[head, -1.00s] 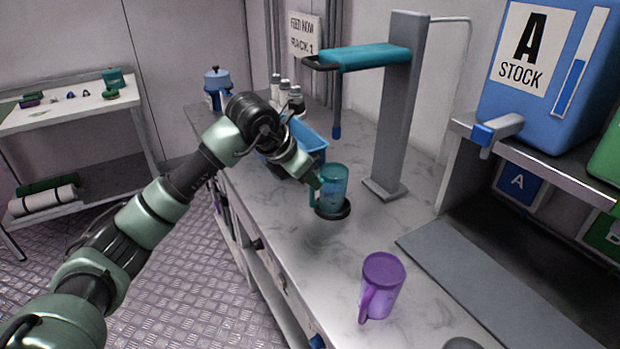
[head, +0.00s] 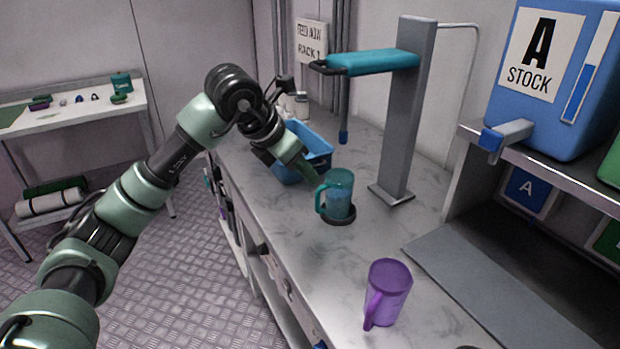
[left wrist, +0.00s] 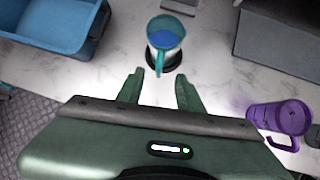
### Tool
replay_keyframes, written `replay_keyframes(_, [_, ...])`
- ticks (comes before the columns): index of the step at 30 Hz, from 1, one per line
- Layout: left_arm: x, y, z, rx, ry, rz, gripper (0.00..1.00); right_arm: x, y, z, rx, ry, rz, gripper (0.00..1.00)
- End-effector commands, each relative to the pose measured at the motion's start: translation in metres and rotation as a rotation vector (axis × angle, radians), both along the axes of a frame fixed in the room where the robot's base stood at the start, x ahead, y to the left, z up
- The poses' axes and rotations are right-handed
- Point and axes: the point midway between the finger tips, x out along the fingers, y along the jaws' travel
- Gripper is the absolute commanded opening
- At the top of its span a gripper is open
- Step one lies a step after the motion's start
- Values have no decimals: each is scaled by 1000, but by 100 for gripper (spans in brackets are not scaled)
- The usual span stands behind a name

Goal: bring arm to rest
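My left gripper (head: 312,174) is open and empty just left of a teal see-through mug (head: 341,192). In the left wrist view its two green fingers (left wrist: 158,82) stand apart, and the mug (left wrist: 166,32) is beyond the fingertips with its handle pointing toward them. The mug stands upright over a round black pad (head: 342,217) and holds something blue. I cannot see the right gripper.
A purple mug (head: 391,287) stands nearer on the marble counter. A blue bin (head: 318,146) is behind my left gripper. A grey post with a teal arm (head: 372,62) stands right of the teal mug. A blue stock tank (head: 552,110) is on the shelf.

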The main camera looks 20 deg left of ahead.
Motion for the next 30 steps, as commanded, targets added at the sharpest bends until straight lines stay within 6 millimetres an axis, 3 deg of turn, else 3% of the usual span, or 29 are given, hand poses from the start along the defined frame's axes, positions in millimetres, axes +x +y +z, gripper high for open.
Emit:
replay_keyframes(22, [-4,2,9,0,0,0,37,0,0,1,0,0,0,36])
replay_keyframes(30, [-4,2,54,0,0,0,37,0,0,47,0,0,0,36])
